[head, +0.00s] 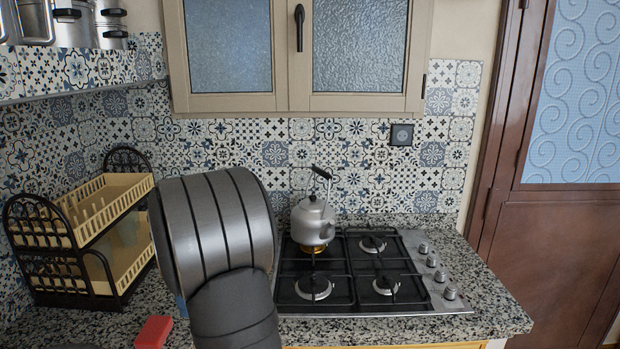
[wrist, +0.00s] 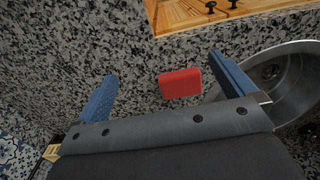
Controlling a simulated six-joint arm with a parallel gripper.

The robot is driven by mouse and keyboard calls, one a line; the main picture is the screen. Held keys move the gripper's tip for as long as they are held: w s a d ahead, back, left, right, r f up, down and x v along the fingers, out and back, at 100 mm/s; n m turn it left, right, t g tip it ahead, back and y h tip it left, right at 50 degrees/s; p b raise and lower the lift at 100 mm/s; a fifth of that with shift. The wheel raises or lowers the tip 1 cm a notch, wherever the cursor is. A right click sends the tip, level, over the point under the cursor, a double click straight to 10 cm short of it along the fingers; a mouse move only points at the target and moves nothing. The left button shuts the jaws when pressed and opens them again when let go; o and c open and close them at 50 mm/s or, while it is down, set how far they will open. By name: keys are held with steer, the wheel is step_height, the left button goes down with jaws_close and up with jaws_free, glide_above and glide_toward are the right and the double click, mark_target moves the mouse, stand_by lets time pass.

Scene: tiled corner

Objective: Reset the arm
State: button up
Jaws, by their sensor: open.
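My gripper (wrist: 163,68) shows in the wrist view with its two blue fingers spread apart and nothing held between them. It points down over the speckled granite counter (wrist: 45,60). A red block (wrist: 180,83) lies beyond the gripper's front edge, between the lines of the fingers and nearer the right one; I cannot tell the height gap. In the head view my grey arm (head: 215,230) covers the middle left of the counter and hides most of the gripper. A red piece (head: 155,332) shows at the lower left, beside the arm.
A steel kettle (head: 312,222) stands on a back burner of the gas hob (head: 350,285), right of my arm. A dish rack (head: 80,235) stands at the left. Wall cabinets (head: 295,104) hang above. A metal basin (wrist: 285,75) lies at the wrist view's right.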

steer(key=shift+w+d+f, duration=0.9)
steer(key=shift+w+f, duration=0.05)
steer(key=shift+w, duration=1.95)
steer(key=shift+w+d+f, duration=0.9)
steer(key=shift+w+d, duration=0.05)
steer(key=shift+w, duration=1.9)
steer(key=shift+w+d+f, duration=0.9)
steer(key=shift+w+f, duration=0.05)
steer(key=shift+w, duration=1.95)
steer(key=shift+r, duration=0.1)
steer(key=s+a+r, duration=0.2)
steer(key=s+a, duration=0.1)
steer(key=s, duration=0.5)
steer(key=s+a+r, duration=0.2)
steer(key=s+r, duration=0.1)
steer(key=s, duration=0.6)
steer(key=shift+a, duration=0.4)
steer(key=shift+r, duration=0.1)
